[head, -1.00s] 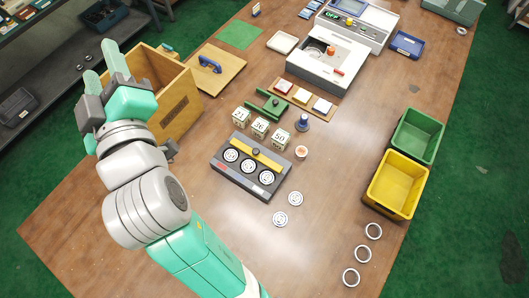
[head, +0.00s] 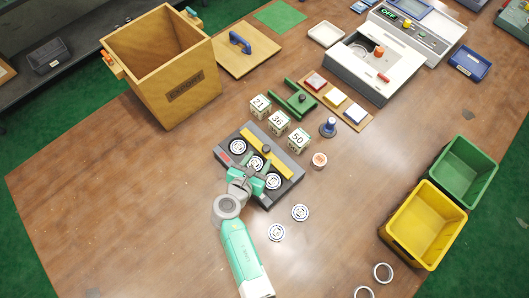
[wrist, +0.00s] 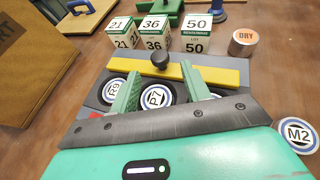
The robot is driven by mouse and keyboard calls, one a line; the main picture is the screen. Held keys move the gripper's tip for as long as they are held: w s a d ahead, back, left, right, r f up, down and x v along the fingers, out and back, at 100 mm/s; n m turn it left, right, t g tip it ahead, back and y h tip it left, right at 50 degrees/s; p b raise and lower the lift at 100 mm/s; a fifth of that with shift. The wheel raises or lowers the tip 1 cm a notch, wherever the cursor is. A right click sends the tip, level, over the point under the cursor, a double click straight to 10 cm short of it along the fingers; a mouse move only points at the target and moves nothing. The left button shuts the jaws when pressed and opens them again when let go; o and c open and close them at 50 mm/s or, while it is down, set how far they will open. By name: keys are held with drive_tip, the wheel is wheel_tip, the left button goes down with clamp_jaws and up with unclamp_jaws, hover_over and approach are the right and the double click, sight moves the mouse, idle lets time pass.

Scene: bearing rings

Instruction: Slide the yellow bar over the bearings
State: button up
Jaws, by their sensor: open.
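The yellow bar (head: 281,164) lies along the far side of the grey bearing fixture (head: 288,187), with a black knob (head: 267,149) at its middle. In the wrist view the bar (wrist: 222,76) and knob (wrist: 160,61) are just beyond my fingertips. Three round bearings sit in a row in the fixture on the near side of the bar, uncovered by it: R9 (wrist: 115,90), P7 (wrist: 155,96) and a third (head: 273,181), partly hidden by a finger in the wrist view. My gripper (wrist: 161,84) is open and empty above the row, its fingers spread either side of P7.
Cubes marked 21, 36 and 50 (head: 298,138) and a DRY cylinder (head: 320,160) stand close behind the fixture. Two loose bearings (head: 300,212) lie to its front right. Yellow (head: 424,225) and green bins stand at right. A wooden box (head: 165,70) is at back left.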

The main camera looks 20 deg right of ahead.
sight(265, 150)
drive_tip(key=b+x, duration=0.1)
drive_tip(key=x, duration=0.3)
drive_tip(key=shift+w+d+f, duration=0.1)
drive_tip(key=shift+w+d, duration=0.15)
drive_tip(key=shift+c, duration=0.2)
